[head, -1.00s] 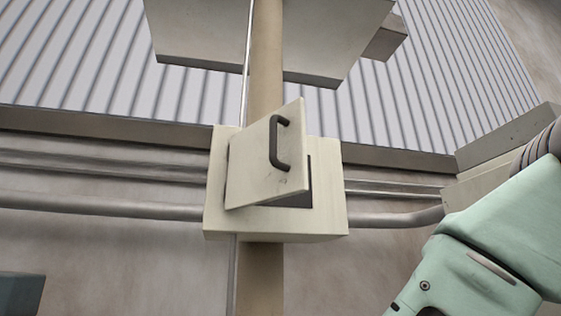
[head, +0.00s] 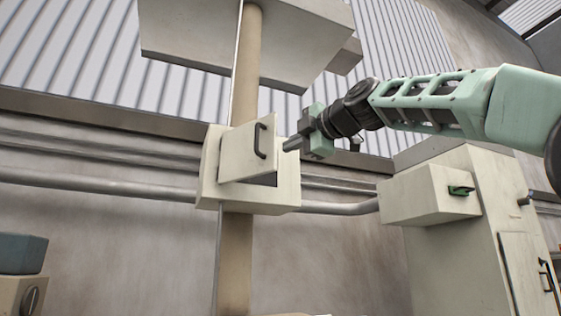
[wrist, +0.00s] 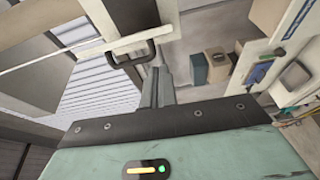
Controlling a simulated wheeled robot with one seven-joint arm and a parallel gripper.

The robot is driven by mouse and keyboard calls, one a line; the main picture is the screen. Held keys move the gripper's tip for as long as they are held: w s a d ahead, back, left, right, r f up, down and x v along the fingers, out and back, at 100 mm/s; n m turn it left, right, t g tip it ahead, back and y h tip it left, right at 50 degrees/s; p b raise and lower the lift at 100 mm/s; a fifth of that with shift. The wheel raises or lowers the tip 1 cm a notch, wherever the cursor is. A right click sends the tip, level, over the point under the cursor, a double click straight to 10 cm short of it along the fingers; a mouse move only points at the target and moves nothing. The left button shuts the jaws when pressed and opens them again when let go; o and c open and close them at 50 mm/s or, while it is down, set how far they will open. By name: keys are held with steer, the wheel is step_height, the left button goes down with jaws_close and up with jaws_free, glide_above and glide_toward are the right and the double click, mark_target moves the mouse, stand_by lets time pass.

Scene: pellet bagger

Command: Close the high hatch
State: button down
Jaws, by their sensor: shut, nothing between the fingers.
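The high hatch (head: 240,150) is a cream door with a black bar handle (head: 260,141) on a cream box (head: 208,193) around a tan vertical pipe. The door stands partly open, hinged at its left, with a dark gap at its right and lower edge. My gripper (head: 288,146) is shut and empty, just right of the handle and apparently in front of the box. In the wrist view the gripper fingers (wrist: 158,88) are together, close to the black handle (wrist: 130,52). I cannot tell whether they touch it.
A cream cabinet (head: 470,225) with a protruding box (head: 428,194) stands at the right. Grey horizontal pipes (head: 100,185) run along the wall behind. A large cream housing (head: 230,35) hangs above the hatch.

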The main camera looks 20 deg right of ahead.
mark_target(269, 155)
steer(key=p+x, duration=0.4)
steer(key=x, duration=0.1)
steer(key=r+p+x, duration=0.1)
steer(key=p+x, duration=0.1)
steer(key=x, duration=0.1)
steer(key=shift+w+d+p, duration=0.15)
steer(key=shift+w+p, duration=0.1)
steer(key=shift+p, duration=0.05)
steer(key=shift+w+f, duration=0.2)
steer(key=shift+w, duration=0.35)
